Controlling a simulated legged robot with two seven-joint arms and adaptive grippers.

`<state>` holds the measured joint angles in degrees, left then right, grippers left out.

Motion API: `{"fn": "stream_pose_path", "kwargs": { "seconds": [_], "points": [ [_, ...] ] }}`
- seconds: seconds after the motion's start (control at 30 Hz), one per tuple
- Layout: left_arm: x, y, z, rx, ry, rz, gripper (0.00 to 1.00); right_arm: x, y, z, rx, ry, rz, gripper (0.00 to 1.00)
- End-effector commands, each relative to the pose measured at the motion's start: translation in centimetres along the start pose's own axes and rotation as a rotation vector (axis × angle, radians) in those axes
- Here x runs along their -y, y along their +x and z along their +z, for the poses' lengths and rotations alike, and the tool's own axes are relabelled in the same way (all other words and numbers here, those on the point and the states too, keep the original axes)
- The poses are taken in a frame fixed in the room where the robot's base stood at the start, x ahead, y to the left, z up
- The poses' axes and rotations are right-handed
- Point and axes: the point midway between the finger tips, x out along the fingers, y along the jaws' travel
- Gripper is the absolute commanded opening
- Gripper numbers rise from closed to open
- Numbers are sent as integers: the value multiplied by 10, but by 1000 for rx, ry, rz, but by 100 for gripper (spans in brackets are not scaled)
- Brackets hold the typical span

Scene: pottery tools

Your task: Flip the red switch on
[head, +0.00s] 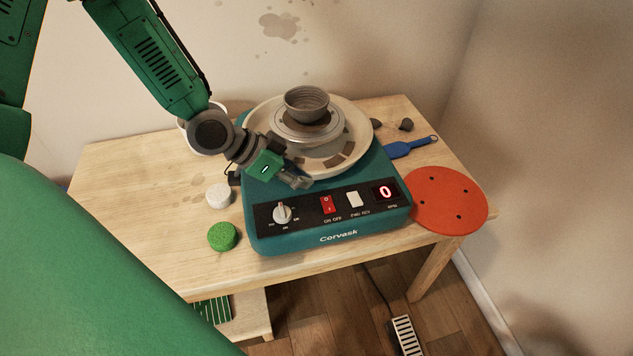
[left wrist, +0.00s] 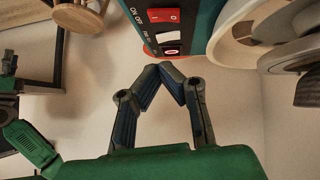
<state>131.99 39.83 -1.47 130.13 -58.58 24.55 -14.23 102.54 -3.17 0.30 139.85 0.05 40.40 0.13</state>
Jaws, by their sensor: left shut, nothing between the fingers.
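The red switch (head: 327,205) is on the black front panel of the teal pottery wheel (head: 285,240), above the "ON OFF" label. It also shows in the left wrist view (left wrist: 165,15) at the top. My left gripper (head: 300,183) is shut and empty, above and behind the panel, a little left of the red switch and apart from it. In the left wrist view its fingertips (left wrist: 165,68) meet, below the red digit display. Which way the switch is tipped is too small to tell. My right gripper is not in view.
A grey bowl (head: 307,102) stands on the wheel head inside the cream splash pan (head: 361,150). A white switch (head: 354,199), a knob (head: 282,213) and a display reading 0 (head: 385,192) share the panel. A green sponge (head: 222,236), white disc (head: 218,195) and orange bat (head: 448,200) lie beside the wheel.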

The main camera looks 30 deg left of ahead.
Motion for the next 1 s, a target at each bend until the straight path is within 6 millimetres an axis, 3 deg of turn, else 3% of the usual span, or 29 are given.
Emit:
{"fn": "stream_pose_path", "kwargs": {
  "seconds": [0.1,0.3,1.0],
  "points": [
    [-5,-23,-4,-2,3,-2,0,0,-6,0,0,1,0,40],
    [-10,-42,-3,2,5,-2,0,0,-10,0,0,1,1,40],
    [-10,-45,0,5,-1,-1,0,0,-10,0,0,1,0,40]
  ]
}}
